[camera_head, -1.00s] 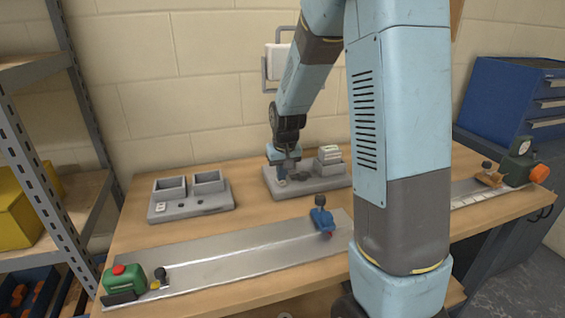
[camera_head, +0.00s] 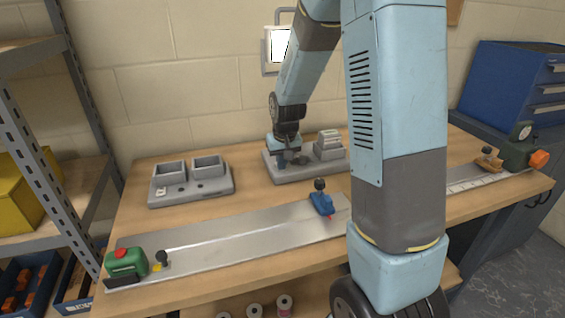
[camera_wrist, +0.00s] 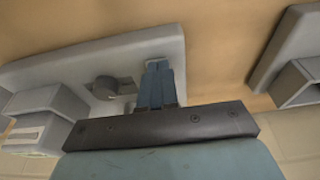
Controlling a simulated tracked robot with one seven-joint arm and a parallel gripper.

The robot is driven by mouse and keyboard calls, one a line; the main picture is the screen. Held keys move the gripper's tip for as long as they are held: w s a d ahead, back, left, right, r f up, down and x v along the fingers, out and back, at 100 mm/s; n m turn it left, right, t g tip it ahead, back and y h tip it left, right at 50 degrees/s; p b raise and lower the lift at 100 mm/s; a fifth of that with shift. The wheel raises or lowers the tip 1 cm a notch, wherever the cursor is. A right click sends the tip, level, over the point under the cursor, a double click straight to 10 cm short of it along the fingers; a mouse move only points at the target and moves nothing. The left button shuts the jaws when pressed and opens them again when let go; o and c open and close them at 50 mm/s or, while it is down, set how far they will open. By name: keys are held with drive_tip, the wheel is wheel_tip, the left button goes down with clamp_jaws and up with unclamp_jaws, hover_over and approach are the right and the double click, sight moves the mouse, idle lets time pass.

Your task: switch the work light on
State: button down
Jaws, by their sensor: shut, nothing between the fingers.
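The work light (camera_head: 278,45) hangs on the back wall, partly behind my arm; its face shows bright white, so it looks lit. My gripper (camera_head: 281,163) is shut and empty, pointing down at the left end of the right grey base (camera_head: 315,172). In the wrist view my shut blue fingers (camera_wrist: 158,72) reach down to a small pale patch (camera_wrist: 154,60) on this base, perhaps a switch, mostly hidden by the fingertips. I cannot tell whether they touch it. A dark round knob (camera_wrist: 105,87) sits beside the fingers.
A similar grey base (camera_head: 190,200) with two open tubs and a small white switch (camera_head: 160,191) stands to the left. A metal track (camera_head: 230,240) with a blue clamp (camera_head: 321,204) and a green block (camera_head: 125,264) lies in front. Blue drawers (camera_head: 510,85) stand right.

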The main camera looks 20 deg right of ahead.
drive_tip(key=shift+w+r, duration=0.3)
drive_tip(key=shift+w, duration=0.35)
drive_tip(key=shift+r, duration=0.1)
drive_tip(key=shift+r, duration=0.3)
drive_tip(key=s+v, duration=0.2)
drive_tip(key=v, duration=1)
drive_tip(key=shift+s, duration=0.2)
drive_tip(key=shift+r, duration=0.15)
drive_tip(key=s+r+t, duration=0.1)
drive_tip(key=s+r, duration=0.3)
drive_tip(key=s, duration=0.8)
drive_tip(key=s+r+t, duration=0.2)
drive_tip(key=s+r, duration=0.3)
drive_tip(key=s, duration=0.7)
drive_tip(key=shift+s+d, duration=0.15)
